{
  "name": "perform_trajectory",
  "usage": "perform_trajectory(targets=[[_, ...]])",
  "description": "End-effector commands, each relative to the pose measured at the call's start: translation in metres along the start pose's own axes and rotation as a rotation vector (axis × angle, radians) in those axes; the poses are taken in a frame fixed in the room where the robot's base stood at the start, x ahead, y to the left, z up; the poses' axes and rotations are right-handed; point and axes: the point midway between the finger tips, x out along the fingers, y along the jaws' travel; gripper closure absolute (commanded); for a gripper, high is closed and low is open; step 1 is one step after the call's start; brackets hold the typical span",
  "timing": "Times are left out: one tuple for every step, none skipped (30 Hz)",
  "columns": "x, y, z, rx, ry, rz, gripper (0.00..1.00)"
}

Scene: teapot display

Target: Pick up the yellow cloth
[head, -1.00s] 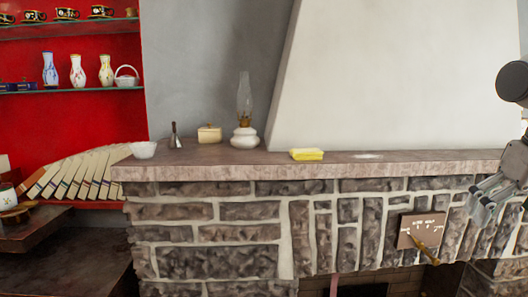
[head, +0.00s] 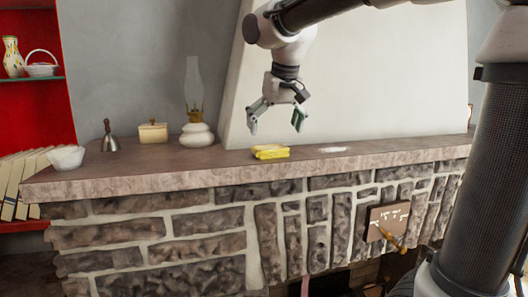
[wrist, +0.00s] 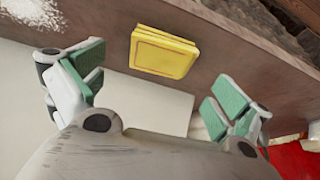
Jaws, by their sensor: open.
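The yellow cloth (head: 270,152) lies folded on the stone mantel (head: 120,178), near its front edge. In the wrist view the cloth (wrist: 163,52) is a flat yellow rectangle, beyond and between the spread fingers. My gripper (head: 276,130) hangs above the mantel, pointing down, with its fingers wide apart. It is open and empty, over the cloth with a gap between them. In the wrist view my gripper (wrist: 150,95) shows green pads on both sides and nothing between them.
An oil lamp (head: 196,130), a lidded box (head: 153,133), a bell (head: 110,142) and a white bowl (head: 66,158) stand left of the cloth. White powder (head: 332,149) lies to its right. The pale chimney hood (head: 390,80) rises behind. A small sign (head: 388,222) is on the stone front.

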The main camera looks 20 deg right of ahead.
Motion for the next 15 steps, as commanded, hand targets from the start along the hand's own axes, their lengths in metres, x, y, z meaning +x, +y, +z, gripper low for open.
perform_trajectory(targets=[[0.006, 0.000, 0.000, 0.000, -0.002, 0.001, 0.00], [0.010, 0.000, 0.000, 0.000, -0.002, 0.001, 0.00], [0.015, 0.000, 0.000, 0.000, -0.002, 0.001, 0.00], [0.020, 0.000, 0.000, -0.001, -0.003, 0.001, 0.00], [0.025, -0.001, 0.000, -0.001, -0.003, 0.001, 0.00], [0.032, -0.001, -0.001, -0.001, -0.003, 0.001, 0.00], [0.037, -0.002, -0.001, -0.001, -0.003, 0.001, 0.00], [0.042, -0.002, -0.001, -0.001, -0.003, 0.001, 0.00], [0.047, -0.001, -0.001, 0.000, -0.003, 0.002, 0.00], [0.050, -0.002, -0.001, 0.000, -0.001, 0.001, 0.00], [0.053, -0.001, -0.002, 0.000, -0.001, 0.001, 0.00], [0.056, -0.001, -0.002, 0.000, -0.001, 0.001, 0.00], [0.058, -0.001, -0.002, 0.000, 0.000, 0.001, 0.00], [0.058, -0.002, -0.002, 0.000, 0.000, 0.001, 0.00], [0.059, -0.002, -0.002, -0.001, 0.001, 0.000, 0.00]])
